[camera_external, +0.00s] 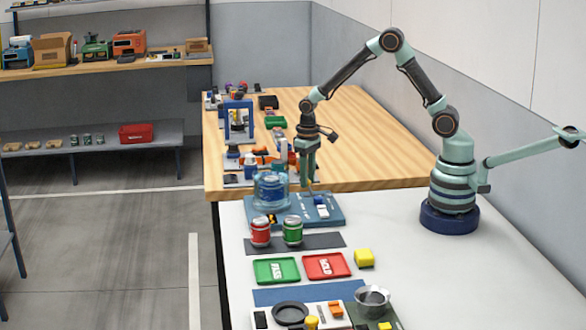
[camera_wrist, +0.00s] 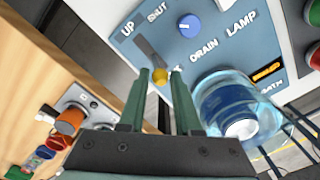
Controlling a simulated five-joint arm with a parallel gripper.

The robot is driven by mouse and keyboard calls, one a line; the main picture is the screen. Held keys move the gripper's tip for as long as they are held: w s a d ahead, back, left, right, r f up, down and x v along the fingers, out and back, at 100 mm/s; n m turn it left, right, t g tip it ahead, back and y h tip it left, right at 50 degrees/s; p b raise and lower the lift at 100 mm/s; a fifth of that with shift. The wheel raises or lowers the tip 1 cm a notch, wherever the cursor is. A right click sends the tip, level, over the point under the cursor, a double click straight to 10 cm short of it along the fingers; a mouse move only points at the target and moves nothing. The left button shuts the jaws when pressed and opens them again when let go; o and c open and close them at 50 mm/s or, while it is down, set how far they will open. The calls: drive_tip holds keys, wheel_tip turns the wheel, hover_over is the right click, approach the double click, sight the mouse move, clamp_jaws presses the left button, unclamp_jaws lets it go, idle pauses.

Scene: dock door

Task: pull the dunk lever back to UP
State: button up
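The dunk lever is a grey bar with a yellow knob (camera_wrist: 160,77) on the blue panel (camera_wrist: 209,22), seen in the wrist view. Its knob end points away from the "UP" label, toward a label mostly covered by my fingers. My gripper (camera_wrist: 162,74) has its two green fingers apart, one on each side of the knob. A narrow gap seems to show beside the knob; contact cannot be told. In the external view my gripper (camera_external: 307,183) points down over the blue panel (camera_external: 333,216), beside the clear blue tank (camera_external: 270,187). The lever is barely visible there.
The tank (camera_wrist: 232,107) stands close to my right finger in the wrist view. A blue dial (camera_wrist: 189,26) sits near the lever. Red (camera_external: 260,231) and green (camera_external: 292,230) cans stand in front of the panel. The wooden bench (camera_external: 365,135) behind holds several small devices.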

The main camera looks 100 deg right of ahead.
clamp_jaws()
drive_tip(key=shift+s+r+t+h, duration=0.15)
drive_tip(key=shift+s+t+h, duration=0.15)
drive_tip(key=shift+s+t, duration=0.2)
drive_tip(key=shift+d, duration=0.1)
drive_tip(key=o, duration=0.5)
unclamp_jaws()
drive_tip(key=shift+o, duration=0.2)
drive_tip(key=shift+r, duration=0.1)
wheel_tip(320, 180, up, 12)
drive_tip(key=s, duration=0.1)
drive_tip(key=shift+a, duration=0.35)
